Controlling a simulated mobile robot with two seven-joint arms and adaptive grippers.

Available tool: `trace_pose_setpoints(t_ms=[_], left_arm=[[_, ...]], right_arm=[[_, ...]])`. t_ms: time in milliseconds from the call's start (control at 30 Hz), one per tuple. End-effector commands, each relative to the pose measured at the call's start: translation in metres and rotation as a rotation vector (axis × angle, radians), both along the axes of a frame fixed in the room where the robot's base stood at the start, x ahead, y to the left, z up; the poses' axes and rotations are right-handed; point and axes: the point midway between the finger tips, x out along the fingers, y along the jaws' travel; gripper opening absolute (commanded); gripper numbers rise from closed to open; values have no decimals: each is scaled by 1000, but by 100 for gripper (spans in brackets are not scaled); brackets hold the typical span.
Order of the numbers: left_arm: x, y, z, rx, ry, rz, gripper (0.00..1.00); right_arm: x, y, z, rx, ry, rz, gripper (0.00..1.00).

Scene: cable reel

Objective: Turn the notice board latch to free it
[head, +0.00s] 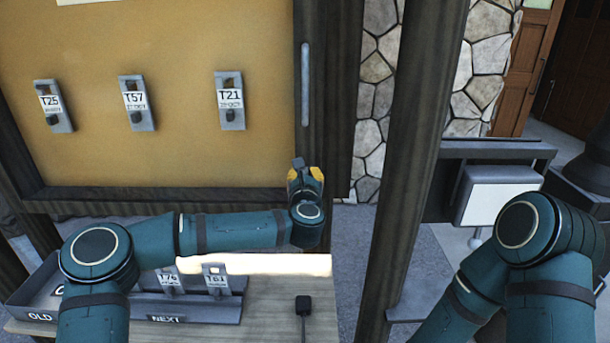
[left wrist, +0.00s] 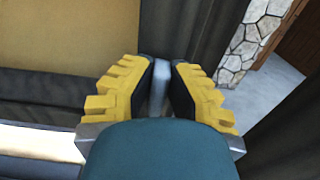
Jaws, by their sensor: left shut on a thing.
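The notice board (head: 180,150) has a tan face in a dark wooden frame. My left gripper (head: 305,176) is at the lower right corner of this frame. In the left wrist view, the yellow-padded fingers (left wrist: 160,88) are shut on a narrow grey piece, the latch (left wrist: 160,75), which stands roughly upright between them. In the head view the gripper mostly hides the latch, so its exact angle is unclear there. My right arm comes in at the right, but its gripper is out of view.
Grey tags T25 (head: 54,106), T57 (head: 136,103) and T21 (head: 230,101) hang on the board. A dark post (head: 408,150) stands to the right.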

Motion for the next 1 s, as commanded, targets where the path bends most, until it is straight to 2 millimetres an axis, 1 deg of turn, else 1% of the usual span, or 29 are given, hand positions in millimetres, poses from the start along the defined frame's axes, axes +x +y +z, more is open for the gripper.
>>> trace_pose_setpoints(t_ms=[167, 367, 567, 1000], left_arm=[[0, 0, 1, 26, -3, 1, 0], [0, -2, 1, 119, -6, 2, 0], [0, -4, 0, 281, -7, 3, 0], [0, -9, -2, 700, -8, 4, 0]], right_arm=[[0, 0, -3, 0, 0, 0, 47], [0, 0, -12, -1, 0, -2, 47], [0, 0, -28, -3, 0, -3, 47], [1, 2, -62, -9, 1, -4, 47]])
